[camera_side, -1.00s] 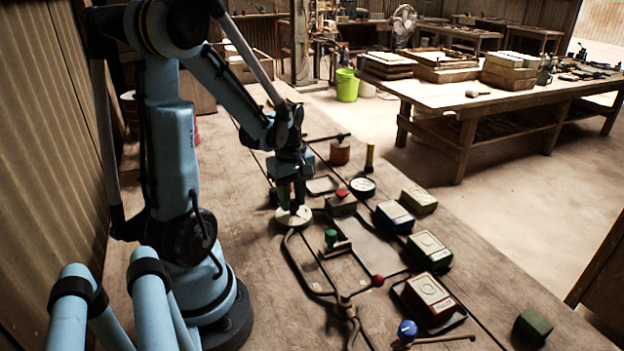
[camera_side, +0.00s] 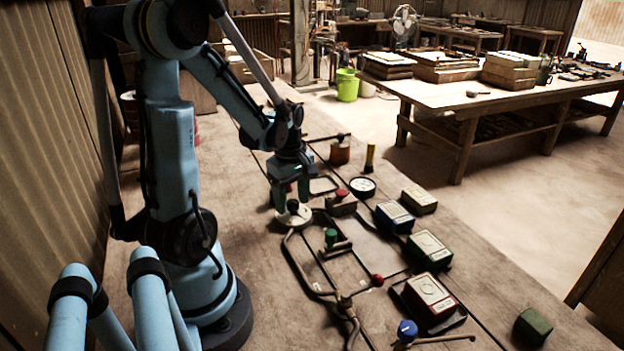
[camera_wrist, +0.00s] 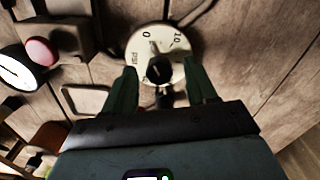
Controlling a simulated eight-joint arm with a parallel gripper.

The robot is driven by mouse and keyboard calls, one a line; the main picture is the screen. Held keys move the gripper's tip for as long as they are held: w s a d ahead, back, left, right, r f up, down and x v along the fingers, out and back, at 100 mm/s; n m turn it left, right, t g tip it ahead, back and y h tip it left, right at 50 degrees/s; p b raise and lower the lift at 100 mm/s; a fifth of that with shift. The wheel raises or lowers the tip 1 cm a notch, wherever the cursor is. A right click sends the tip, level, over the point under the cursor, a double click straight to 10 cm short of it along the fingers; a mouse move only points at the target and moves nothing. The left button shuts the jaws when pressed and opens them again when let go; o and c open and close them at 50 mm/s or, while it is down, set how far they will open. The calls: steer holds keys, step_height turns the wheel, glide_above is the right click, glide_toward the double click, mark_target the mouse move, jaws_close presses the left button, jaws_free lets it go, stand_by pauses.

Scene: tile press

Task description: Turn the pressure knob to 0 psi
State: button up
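The pressure knob is a small black knob (camera_side: 294,207) in the middle of a round cream dial (camera_side: 301,219) on the bench. In the wrist view the dial (camera_wrist: 140,38) reads 0 at upper left, 10 at upper right and PSI at left. The knob (camera_wrist: 160,70) stands at its centre; I cannot tell clearly which mark it points to. My gripper (camera_side: 292,192) is open just above the dial. In the wrist view its green fingers (camera_wrist: 159,68) are on either side of the knob, with gaps showing between them and it.
A box with a red button (camera_side: 342,203) and a round white gauge (camera_side: 362,188) stand to the right of the dial. A green-topped valve (camera_side: 331,238) and bent pipes (camera_side: 303,278) are nearer the camera. Several boxes line the right; bare bench lies left of the pipes.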

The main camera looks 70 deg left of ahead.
mark_target(293, 201)
step_height(293, 201, up, 12)
stand_by(1.1)
steer(key=w+d+m+t, duration=0.2)
steer(key=d+m+t, duration=0.1)
steer(key=d+m, duration=0.7)
steer(key=w+d+f+m+t, duration=0.1)
steer(key=w+d+m+t, duration=0.2)
steer(key=d+m, duration=0.7)
steer(key=shift+w+f+m+t, duration=0.3)
steer(key=shift+m+t, duration=0.3)
